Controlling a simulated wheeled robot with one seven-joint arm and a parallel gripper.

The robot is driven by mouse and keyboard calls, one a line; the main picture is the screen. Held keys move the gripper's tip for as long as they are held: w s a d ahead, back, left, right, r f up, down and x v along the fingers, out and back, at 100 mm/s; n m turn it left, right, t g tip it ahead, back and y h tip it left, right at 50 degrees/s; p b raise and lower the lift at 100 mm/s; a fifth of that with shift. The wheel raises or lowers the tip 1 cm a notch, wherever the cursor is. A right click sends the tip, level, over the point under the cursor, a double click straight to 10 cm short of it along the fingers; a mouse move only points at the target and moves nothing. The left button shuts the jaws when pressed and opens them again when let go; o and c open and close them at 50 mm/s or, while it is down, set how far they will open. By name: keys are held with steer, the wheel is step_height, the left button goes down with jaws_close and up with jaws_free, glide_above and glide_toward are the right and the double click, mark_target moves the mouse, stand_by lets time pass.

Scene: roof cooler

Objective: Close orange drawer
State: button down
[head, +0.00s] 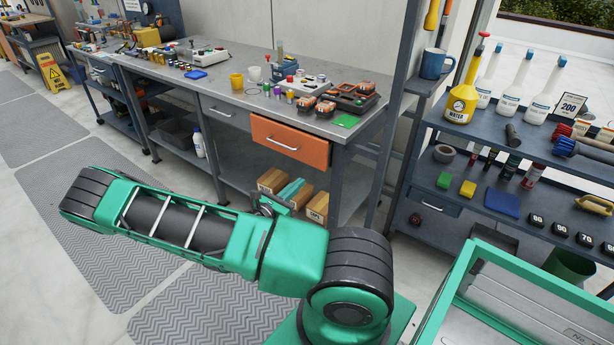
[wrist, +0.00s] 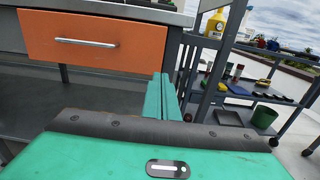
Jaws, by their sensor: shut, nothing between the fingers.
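The orange drawer (head: 290,143) is under the top of the grey workbench, and its front appears to stand out a little from the bench. It also shows at the upper left of the wrist view (wrist: 60,35), with a silver bar handle (wrist: 86,43) across it. My gripper (wrist: 161,79) is shut and empty. In the wrist view its fingers are below and near the right edge of the drawer front, and I cannot tell whether they touch it. In the head view my arm hides most of the gripper.
A closed-looking grey drawer (head: 224,111) is left of the orange one. Cardboard boxes (head: 273,180) sit on the bench's lower shelf. A blue-grey shelf rack (head: 475,205) with bottles stands to the right. Grey mats (head: 85,240) cover the floor on the left.

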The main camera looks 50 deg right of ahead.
mark_target(324, 161)
steer(key=d, duration=0.9)
steer(key=w+d, duration=0.1)
steer(key=d, duration=0.3)
steer(key=shift+d, duration=0.2)
steer(key=shift+w+d, duration=0.1)
steer(key=shift+d, duration=1.2)
steer(key=shift+a, duration=0.2)
steer(key=s+a, duration=0.1)
steer(key=a, duration=1.2)
steer(key=shift+a, duration=0.35)
